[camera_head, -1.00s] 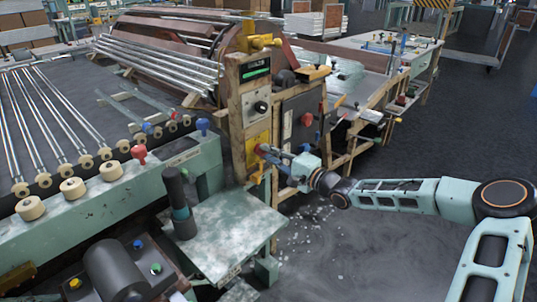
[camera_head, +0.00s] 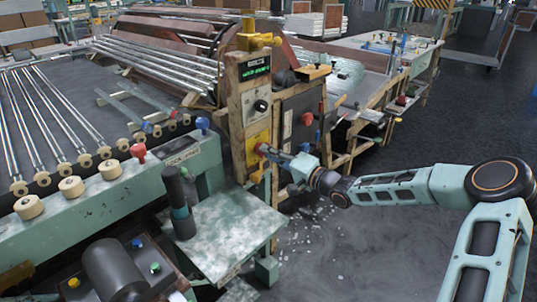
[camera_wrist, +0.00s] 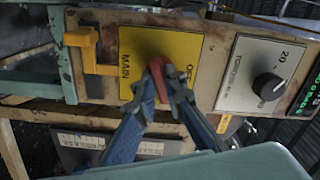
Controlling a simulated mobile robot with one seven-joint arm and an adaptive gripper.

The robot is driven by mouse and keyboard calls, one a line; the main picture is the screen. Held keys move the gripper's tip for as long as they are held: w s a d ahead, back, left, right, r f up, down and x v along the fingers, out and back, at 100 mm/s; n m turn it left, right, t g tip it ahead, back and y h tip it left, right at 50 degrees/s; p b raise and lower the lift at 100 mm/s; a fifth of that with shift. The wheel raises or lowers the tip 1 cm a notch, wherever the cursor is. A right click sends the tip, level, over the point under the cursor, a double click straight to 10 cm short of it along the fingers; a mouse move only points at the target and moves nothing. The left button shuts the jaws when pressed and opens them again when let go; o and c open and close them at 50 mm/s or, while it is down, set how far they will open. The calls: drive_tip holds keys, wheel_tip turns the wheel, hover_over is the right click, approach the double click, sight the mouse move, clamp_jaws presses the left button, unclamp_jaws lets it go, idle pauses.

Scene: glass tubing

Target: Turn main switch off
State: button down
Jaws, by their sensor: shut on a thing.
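The main switch is a red handle (camera_wrist: 158,80) on a yellow plate (camera_wrist: 185,48) in the wrist view. The plate bears the words "MAIN" and "OFF", seen sideways. My gripper (camera_wrist: 162,90) has its blue fingers closed on the red handle, one on each side, and they hide part of it. In the head view the yellow plate (camera_head: 257,137) is low on the front of the upright control post, and my gripper (camera_head: 268,152) meets it from the right.
A black dial (camera_wrist: 268,86) on a pale plate sits beside the switch, with a green display above it on the post (camera_head: 255,70). A yellow lever bracket (camera_wrist: 88,50) is close to the switch. A dark box (camera_head: 302,118) with a red knob stands right of the post.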

drive_tip(key=shift+n+b, duration=2.75)
drive_tip(key=shift+n, duration=4.15)
drive_tip(key=c, duration=2)
unclamp_jaws()
drive_tip(key=v, duration=1.2)
drive_tip(key=shift+s, duration=0.1)
